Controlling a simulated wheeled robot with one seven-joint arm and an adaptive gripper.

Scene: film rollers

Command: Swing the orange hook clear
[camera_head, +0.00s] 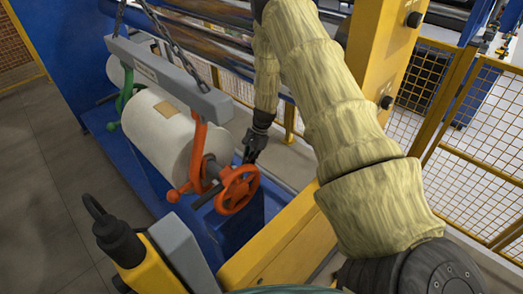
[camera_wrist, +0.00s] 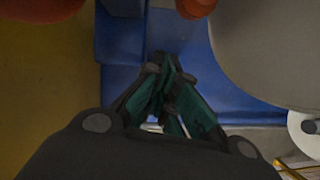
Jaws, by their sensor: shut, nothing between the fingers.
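The orange hook (camera_head: 196,155) hangs from the right end of a grey lifting beam (camera_head: 165,75) and curves under the roll's shaft end, its tip at the lower left. Whether it touches the shaft is unclear. My gripper (camera_head: 249,158) is to the right of the hook, apart from it, just above the orange handwheel (camera_head: 237,190). In the wrist view my gripper (camera_wrist: 168,65) has its fingers together and empty. An orange part (camera_wrist: 195,7) shows at the top edge there, blurred; I cannot tell if it is the hook.
A white film roll (camera_head: 160,130) lies on the blue machine frame (camera_head: 105,125). A green hook (camera_head: 125,90) holds the beam's far end side. Chains (camera_head: 165,28) rise from the beam. A yellow post (camera_head: 385,50) and fence stand right. Grey floor (camera_head: 45,150) is clear at left.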

